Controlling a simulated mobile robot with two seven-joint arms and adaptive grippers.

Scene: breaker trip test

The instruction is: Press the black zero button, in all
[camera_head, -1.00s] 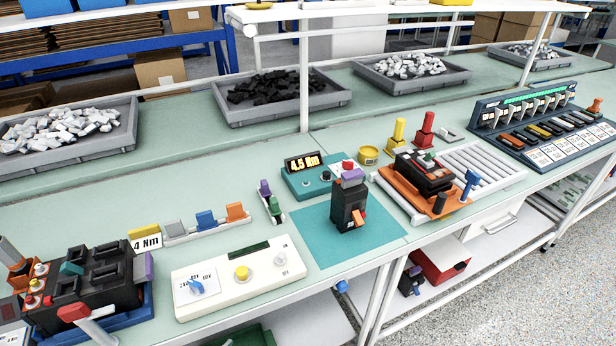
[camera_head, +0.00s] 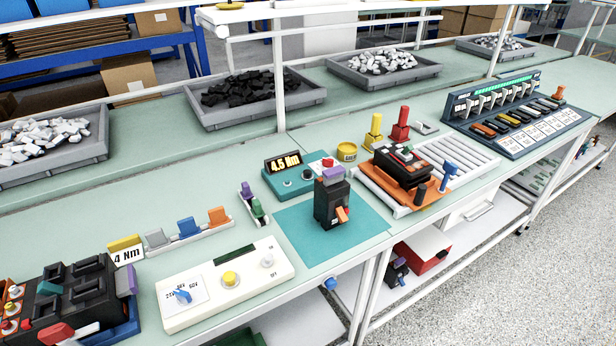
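Neither of my grippers is in view. A teal tester (camera_head: 290,186) stands on the bench behind the teal mat, with a lit display (camera_head: 284,163) reading 4.5 Nm. A small dark round button (camera_head: 308,174) shows on its top, and a red button on a white base (camera_head: 328,162) is at its right. No zero mark is readable on either. A cream box (camera_head: 215,295) in front has a blue rotary knob (camera_head: 182,295), a yellow button (camera_head: 230,279), a pale knob (camera_head: 267,260) and a dark blank display (camera_head: 233,254).
A black breaker (camera_head: 331,204) with an orange lever stands on the teal mat (camera_head: 295,222), close before the tester. An orange fixture (camera_head: 374,178) is on the right. A black multi-slot block (camera_head: 65,298) fills the left front.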

